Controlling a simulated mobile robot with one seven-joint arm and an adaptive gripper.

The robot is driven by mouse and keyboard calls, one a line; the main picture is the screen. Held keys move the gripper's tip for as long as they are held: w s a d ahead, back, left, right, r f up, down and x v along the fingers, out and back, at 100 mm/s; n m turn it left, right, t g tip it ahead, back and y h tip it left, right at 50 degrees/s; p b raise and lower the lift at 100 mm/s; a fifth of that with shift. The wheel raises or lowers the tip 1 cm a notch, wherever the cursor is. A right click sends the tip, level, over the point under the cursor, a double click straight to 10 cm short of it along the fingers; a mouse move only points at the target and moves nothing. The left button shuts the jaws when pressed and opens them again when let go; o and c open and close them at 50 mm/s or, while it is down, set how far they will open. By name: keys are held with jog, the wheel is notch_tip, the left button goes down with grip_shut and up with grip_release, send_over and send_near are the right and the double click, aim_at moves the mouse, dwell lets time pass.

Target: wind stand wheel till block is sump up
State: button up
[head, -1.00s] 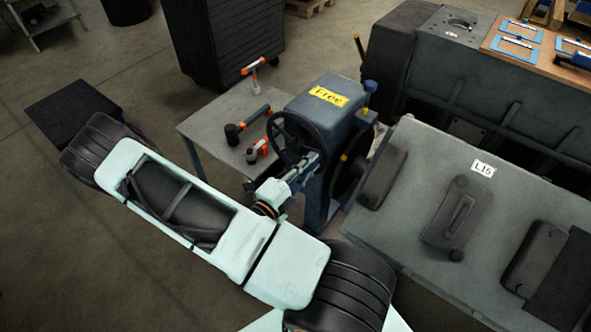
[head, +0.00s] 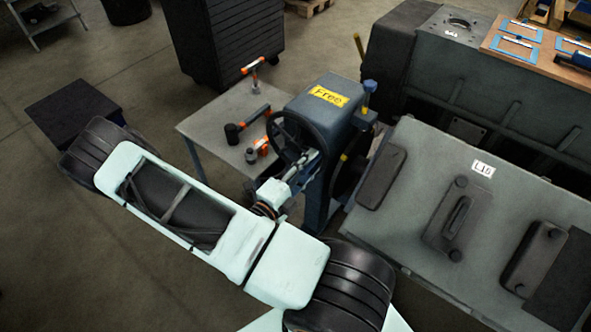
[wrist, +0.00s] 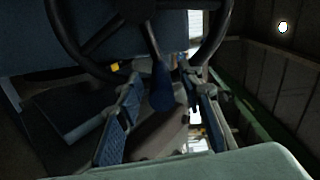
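The stand (head: 330,112) is a blue gearbox housing with a yellow "Free" label. Its dark handwheel (head: 277,133) faces left; in the wrist view the wheel rim (wrist: 62,45) and spokes fill the top. A blue handle (wrist: 161,92) on the wheel points toward the wrist camera. My gripper (wrist: 163,84) has a finger on each side of this handle, with visible gaps; contact is not clear. In the head view my gripper (head: 308,163) is at the wheel's lower right, partly hidden. The large grey block (head: 520,197) is right of the stand, its labelled face with covers turned upward.
A grey side table (head: 207,124) left of the stand holds orange-and-black tools (head: 252,122). A dark cabinet (head: 228,45) stands behind. A long grey engine part (head: 480,85) and a wooden board (head: 540,50) with blue-framed items lie at the back right. Floor at left is open.

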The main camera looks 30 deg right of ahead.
jog(key=shift+a, duration=0.1)
jog(key=v, duration=0.7)
jog(key=shift+r+p, duration=0.1)
jog(key=shift+p, duration=0.2)
